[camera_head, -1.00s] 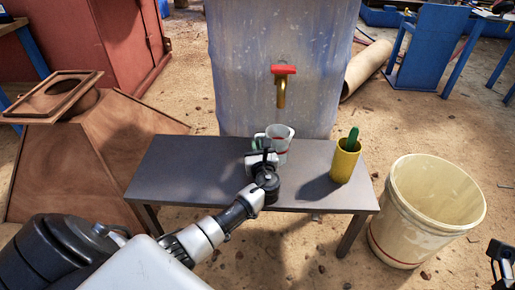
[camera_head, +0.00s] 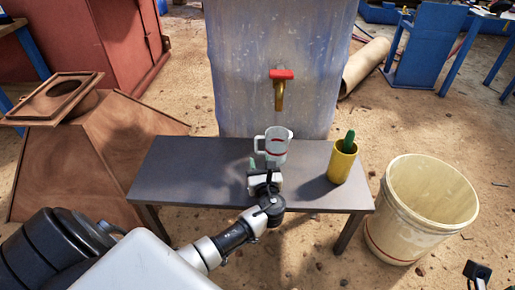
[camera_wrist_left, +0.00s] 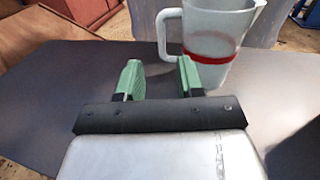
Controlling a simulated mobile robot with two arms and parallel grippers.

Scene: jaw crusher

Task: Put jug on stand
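The white, translucent jug (camera_head: 279,147) with a red band stands upright on the grey bench (camera_head: 180,172), in front of the tap. Its handle is on the left. In the left wrist view the jug (camera_wrist_left: 222,40) is just beyond the fingers. No separate stand can be told apart from the bench. My left gripper (camera_head: 261,166) is on the near side of the jug, low over the bench. Its green fingers (camera_wrist_left: 160,75) are apart, with nothing between them; the handle is beyond the right finger. My right gripper (camera_head: 478,272) shows only partly at the lower right.
A tap with a red handle (camera_head: 282,74) juts from the blue-grey tank (camera_head: 235,70) above the bench. A yellow cup (camera_head: 342,165) holding a green object stands on the bench's right part. A large cream bucket (camera_head: 400,220) stands on the ground to the right. The bench's left part is clear.

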